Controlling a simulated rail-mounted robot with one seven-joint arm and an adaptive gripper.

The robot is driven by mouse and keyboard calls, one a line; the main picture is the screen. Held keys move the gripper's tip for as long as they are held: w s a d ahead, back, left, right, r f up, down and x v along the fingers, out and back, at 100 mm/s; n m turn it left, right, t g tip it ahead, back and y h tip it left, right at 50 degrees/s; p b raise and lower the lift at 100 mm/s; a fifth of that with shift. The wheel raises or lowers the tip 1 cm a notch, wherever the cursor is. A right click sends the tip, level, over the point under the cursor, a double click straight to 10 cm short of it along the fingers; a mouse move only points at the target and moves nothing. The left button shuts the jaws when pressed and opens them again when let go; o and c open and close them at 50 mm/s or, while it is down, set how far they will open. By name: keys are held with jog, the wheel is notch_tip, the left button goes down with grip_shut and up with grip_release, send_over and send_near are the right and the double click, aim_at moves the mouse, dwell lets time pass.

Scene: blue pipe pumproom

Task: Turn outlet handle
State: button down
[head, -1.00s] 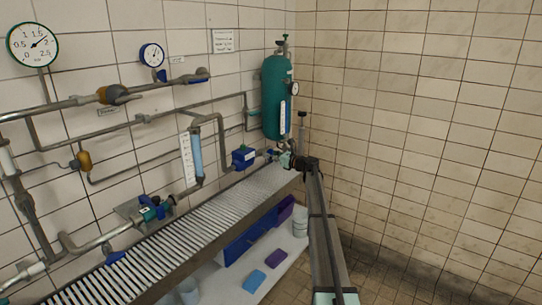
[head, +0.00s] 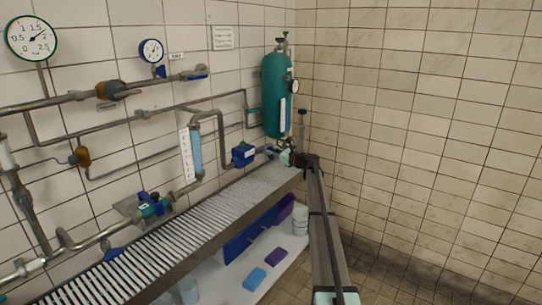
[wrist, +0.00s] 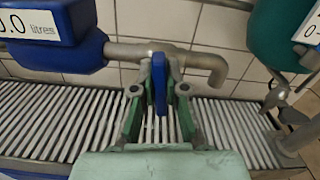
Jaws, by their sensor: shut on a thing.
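The outlet handle (wrist: 159,88) is a flat blue lever on a short grey outlet pipe (wrist: 205,60) that bends down at its right end. In the wrist view the lever stands roughly in line with my gripper, pointing toward me. My gripper (wrist: 161,68) has its green fingers on either side of the lever and is shut on it. In the head view my gripper (head: 287,158) is at the far end of the bench, below the green tank; the lever there is too small and hidden to make out.
A blue meter box (wrist: 62,38) marked in litres sits just left of the lever. The green tank (head: 276,95) stands to the right, with metal fittings (wrist: 290,120) near my gripper. The slatted bench (head: 170,230) runs below. The tiled right wall is bare.

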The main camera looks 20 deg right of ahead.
jog(key=n+b, duration=0.2)
jog(key=n, duration=0.1)
jog(key=n+b, duration=0.1)
jog(key=b, duration=0.1)
jog(key=shift+a+f, duration=0.15)
jog(key=shift+f, duration=0.15)
jog(key=n+b, duration=0.3)
jog(key=n, duration=0.1)
jog(key=shift+s+b, duration=0.1)
jog(key=shift+b, duration=0.3)
jog(key=n+b, duration=0.5)
jog(key=shift+a+f, duration=0.1)
jog(key=shift+f, duration=0.05)
jog(key=shift+n+b, duration=0.85)
jog(key=shift+n, duration=0.35)
jog(key=c, duration=1.2)
grip_release()
